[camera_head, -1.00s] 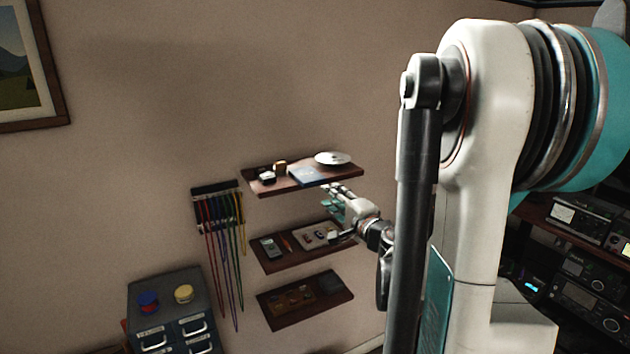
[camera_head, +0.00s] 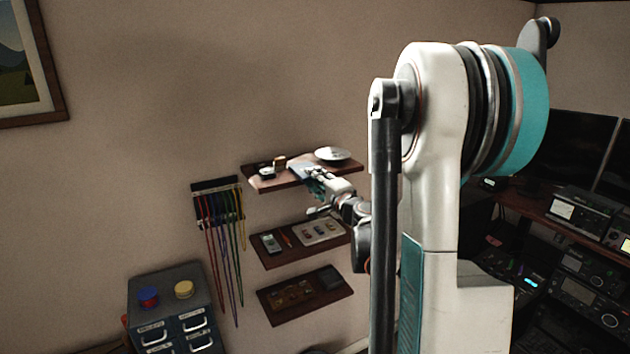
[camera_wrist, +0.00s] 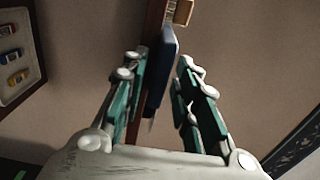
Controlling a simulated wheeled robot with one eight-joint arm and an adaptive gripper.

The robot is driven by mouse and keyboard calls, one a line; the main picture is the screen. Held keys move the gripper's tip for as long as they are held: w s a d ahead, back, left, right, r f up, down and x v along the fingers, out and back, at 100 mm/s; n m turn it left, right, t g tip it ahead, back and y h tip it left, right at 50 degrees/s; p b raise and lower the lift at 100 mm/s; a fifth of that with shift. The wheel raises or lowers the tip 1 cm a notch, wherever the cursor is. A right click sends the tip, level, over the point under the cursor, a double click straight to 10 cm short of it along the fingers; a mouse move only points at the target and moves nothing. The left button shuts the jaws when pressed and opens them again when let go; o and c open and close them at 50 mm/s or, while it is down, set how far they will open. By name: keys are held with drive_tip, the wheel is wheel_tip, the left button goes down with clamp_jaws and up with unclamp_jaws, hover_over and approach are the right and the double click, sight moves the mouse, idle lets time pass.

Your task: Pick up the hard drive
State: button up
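A flat blue box (camera_head: 297,171), which I take to be the hard drive, lies at the front of the top shelf (camera_head: 270,184). In the wrist view the blue box (camera_wrist: 167,65) shows edge-on beside the brown shelf edge (camera_wrist: 153,45). My gripper (camera_head: 314,178) is at the front of the top shelf, close to the box. In the wrist view my gripper (camera_wrist: 160,60) is open, with the blue box between its teal fingers. I cannot tell whether a finger touches it. My gripper hides part of the box in the head view.
A white disc (camera_head: 332,154), a small brown block (camera_head: 279,161) and a small black-and-white item (camera_head: 266,172) share the top shelf. A middle shelf (camera_head: 272,259) and a lower shelf (camera_head: 285,312) hang below. Coloured cables (camera_head: 220,235) hang at left.

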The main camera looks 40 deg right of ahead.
clamp_jaws()
drive_tip(key=shift+r, duration=0.15)
wheel_tip(320, 180, up, 2)
drive_tip(key=shift+r+p, duration=0.1)
drive_tip(key=shift+p, duration=0.65)
drive_tip(key=s+a+r+p, duration=0.1)
drive_tip(key=s+r, duration=0.1)
drive_tip(key=s, duration=0.5)
drive_tip(key=s+a+r+p, duration=0.2)
drive_tip(key=s+r, duration=0.1)
drive_tip(key=s, duration=0.3)
drive_tip(key=shift+s+a+p, duration=0.15)
drive_tip(key=shift+s+p, duration=0.15)
drive_tip(key=shift+s, duration=0.05)
